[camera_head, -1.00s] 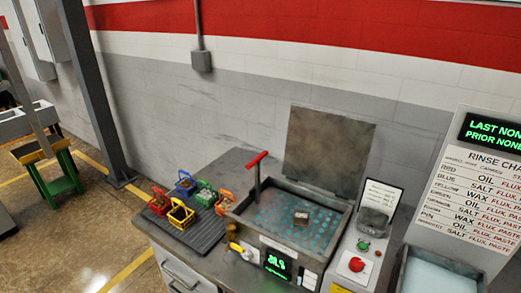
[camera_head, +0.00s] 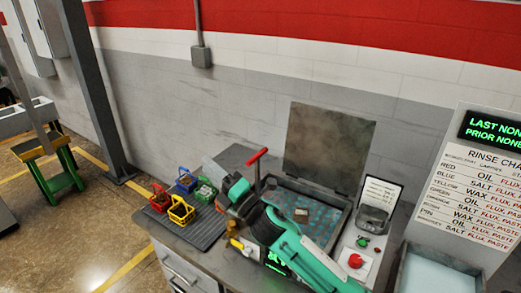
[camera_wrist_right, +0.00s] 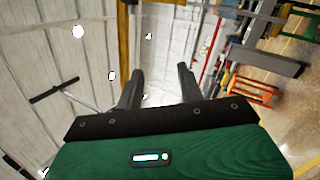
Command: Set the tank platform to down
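The tank (camera_head: 345,215) stands on the bench with its lid (camera_head: 328,145) raised. Its dotted platform (camera_head: 285,198) shows inside, with a small block (camera_head: 301,212) on it. The red-handled lever (camera_head: 257,157) stands upright at the tank's left back corner. My right arm crosses the front of the tank from the lower right and hides part of it. My right gripper (camera_head: 214,168) is left of the lever and apart from it. In the wrist view its two fingers (camera_wrist_right: 160,76) are spread with nothing between them. My left gripper is not in view.
Red (camera_head: 160,198), blue (camera_head: 186,180) and yellow (camera_head: 181,210) baskets stand on a dark mat (camera_head: 205,238) at the left, with a green one (camera_head: 205,190) close to my gripper. A red button (camera_head: 355,261) is at the right. A green display is partly covered by my arm.

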